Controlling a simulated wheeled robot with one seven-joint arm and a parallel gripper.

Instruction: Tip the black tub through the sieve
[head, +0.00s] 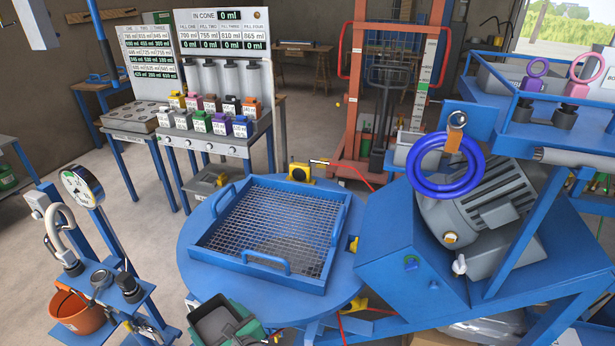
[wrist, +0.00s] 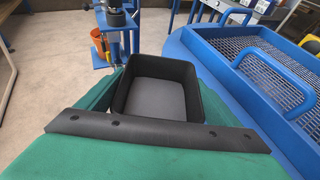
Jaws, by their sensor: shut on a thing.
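The black tub (wrist: 122,97) is in front of my gripper (wrist: 158,128) in the wrist view. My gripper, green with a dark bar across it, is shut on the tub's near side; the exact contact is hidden. The tub looks upright, with a flat dark grey surface inside; I cannot tell whether that is contents or the bottom. In the head view the tub (head: 205,325) is at the bottom edge, left of centre. The sieve (head: 205,246), a square blue frame with metal mesh and blue handles, lies beyond it. The sieve also shows at right in the wrist view (wrist: 232,75).
The sieve sits on a round blue table (head: 335,290). A blue stand with an orange bucket (head: 75,310) and a dial gauge (head: 82,185) is at left. A large grey motor (head: 480,205) on a blue machine stands at right. A rack of coloured containers (head: 210,122) is behind.

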